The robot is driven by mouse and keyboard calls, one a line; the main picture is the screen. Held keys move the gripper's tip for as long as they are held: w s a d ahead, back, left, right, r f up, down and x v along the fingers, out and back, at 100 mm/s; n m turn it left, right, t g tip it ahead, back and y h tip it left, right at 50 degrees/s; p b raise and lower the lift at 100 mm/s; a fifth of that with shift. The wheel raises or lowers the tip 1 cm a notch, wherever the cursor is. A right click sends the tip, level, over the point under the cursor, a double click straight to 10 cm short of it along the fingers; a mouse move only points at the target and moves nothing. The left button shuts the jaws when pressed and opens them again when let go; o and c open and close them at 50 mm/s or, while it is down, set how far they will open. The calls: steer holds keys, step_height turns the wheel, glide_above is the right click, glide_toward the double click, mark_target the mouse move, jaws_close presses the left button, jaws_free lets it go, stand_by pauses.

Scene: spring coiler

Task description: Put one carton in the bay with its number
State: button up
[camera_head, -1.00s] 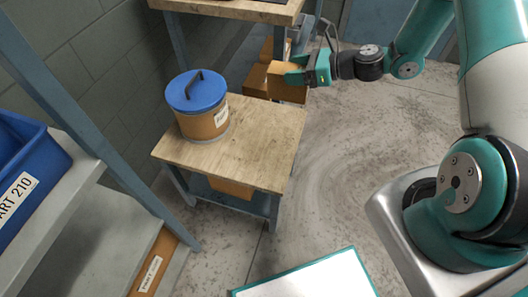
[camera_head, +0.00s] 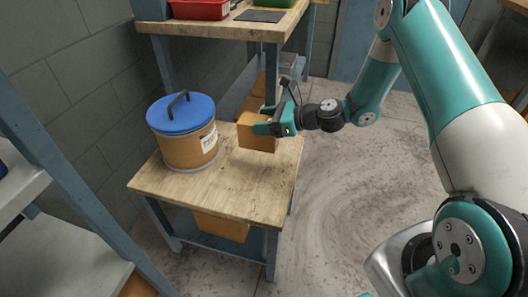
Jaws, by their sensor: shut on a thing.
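My gripper (camera_head: 268,129) is shut on a small brown carton (camera_head: 256,136). It holds the carton at the right back part of a low wooden table (camera_head: 218,195), to the right of the drum. I cannot tell whether the carton touches the tabletop or hangs just above it. No number can be read on the carton from here. Other brown cartons show behind it (camera_head: 258,86) and under the low table (camera_head: 221,227). No numbered bay can be made out.
A cardboard drum (camera_head: 190,148) with a blue lid and a black handle stands on the low table's left back part. A taller bench (camera_head: 222,27) behind bears a red bin (camera_head: 199,9). Grey shelves (camera_head: 60,250) stand at left. The floor at right is open.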

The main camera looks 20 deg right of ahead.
mark_target(264, 147)
step_height(264, 147, down, 9)
steer(key=shift+f+b, duration=0.1)
steer(key=shift+b, duration=0.8)
steer(key=shift+f, duration=0.2)
steer(key=o, duration=1.4)
